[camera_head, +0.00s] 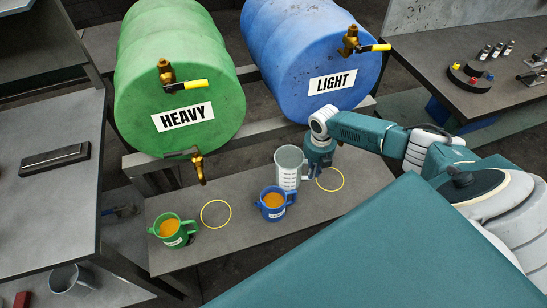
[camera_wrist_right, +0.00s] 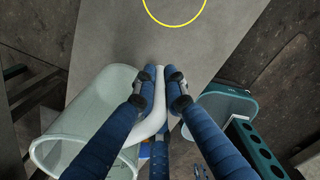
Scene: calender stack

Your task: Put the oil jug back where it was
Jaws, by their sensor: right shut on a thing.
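The oil jug (camera_head: 288,168) is a pale translucent measuring jug with marks on its side, upright at the bench in the head view. Its inside looks empty. My right gripper (camera_head: 314,170) is on its right side. In the right wrist view, both fingers of the right gripper (camera_wrist_right: 161,82) close around the jug's white handle (camera_wrist_right: 153,122), and the jug's body (camera_wrist_right: 62,152) shows at left. I cannot tell whether its base touches the bench. A yellow ring mark (camera_head: 342,184) lies just right of the gripper; it also shows in the wrist view (camera_wrist_right: 175,25). My left gripper is out of view.
A green mug (camera_head: 173,240) with orange liquid stands near another yellow ring (camera_head: 203,222). The green HEAVY drum (camera_head: 150,75) and blue LIGHT drum (camera_head: 290,40) have taps over the bench (camera_head: 250,252).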

